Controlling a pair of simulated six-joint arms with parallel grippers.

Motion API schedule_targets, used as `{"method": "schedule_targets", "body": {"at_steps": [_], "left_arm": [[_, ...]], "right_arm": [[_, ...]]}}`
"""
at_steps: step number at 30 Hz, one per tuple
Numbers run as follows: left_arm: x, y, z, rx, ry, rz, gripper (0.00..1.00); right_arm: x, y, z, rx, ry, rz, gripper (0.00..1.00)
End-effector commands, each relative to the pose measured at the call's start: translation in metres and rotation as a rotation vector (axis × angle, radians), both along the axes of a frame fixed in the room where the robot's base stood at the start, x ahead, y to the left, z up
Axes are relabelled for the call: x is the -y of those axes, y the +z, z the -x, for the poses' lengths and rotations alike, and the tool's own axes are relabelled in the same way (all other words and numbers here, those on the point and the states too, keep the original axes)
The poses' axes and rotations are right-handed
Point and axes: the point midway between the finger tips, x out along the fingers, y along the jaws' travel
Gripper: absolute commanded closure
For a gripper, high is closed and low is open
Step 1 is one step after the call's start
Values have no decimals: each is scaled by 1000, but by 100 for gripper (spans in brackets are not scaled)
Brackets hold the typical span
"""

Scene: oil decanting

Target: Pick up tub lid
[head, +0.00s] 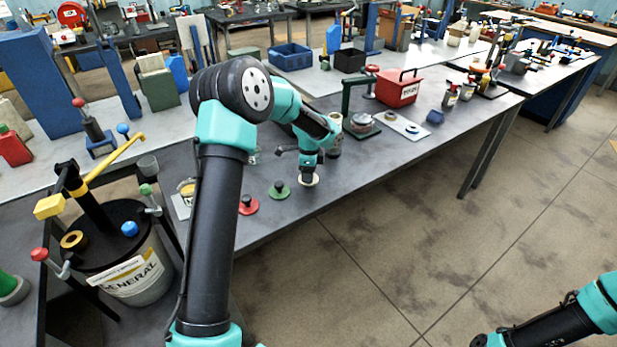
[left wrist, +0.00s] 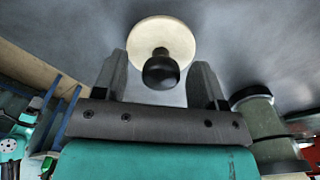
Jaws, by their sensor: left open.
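The tub lid, which I take to be the cream disc (head: 309,181) with a black knob, lies on the grey bench near its front edge. In the left wrist view the lid (left wrist: 160,32) shows as a round cream plate, its dark knob towards the camera. My left gripper (head: 308,168) is over this lid and hides much of it in the head view. In the left wrist view its two fingers (left wrist: 160,76) are open, one on each side of the knob, with gaps between. Part of my right arm shows at the lower right of the head view, but its gripper does not.
A red knobbed disc (head: 248,206) and a green one (head: 279,191) lie left of the lid. Behind it stand a dark green press frame (head: 347,100) and a red box (head: 397,88). A large labelled drum (head: 130,270) stands at the left.

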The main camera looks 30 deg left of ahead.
Motion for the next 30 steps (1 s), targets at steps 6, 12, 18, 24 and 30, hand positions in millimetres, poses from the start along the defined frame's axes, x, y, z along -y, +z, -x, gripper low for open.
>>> {"method": "schedule_targets", "body": {"at_steps": [6,12,18,24,30], "left_arm": [[0,0,0,0,0,0,35],[0,0,0,0,0,0,49],[0,0,0,0,0,0,68],[0,0,0,0,0,0,87],[0,1,0,0,0,0,88]], "right_arm": [[0,0,0,0,0,0,57],[0,0,0,0,0,0,57],[0,0,0,0,0,0,57],[0,0,0,0,0,0,57],[0,0,0,0,0,0,57]]}}
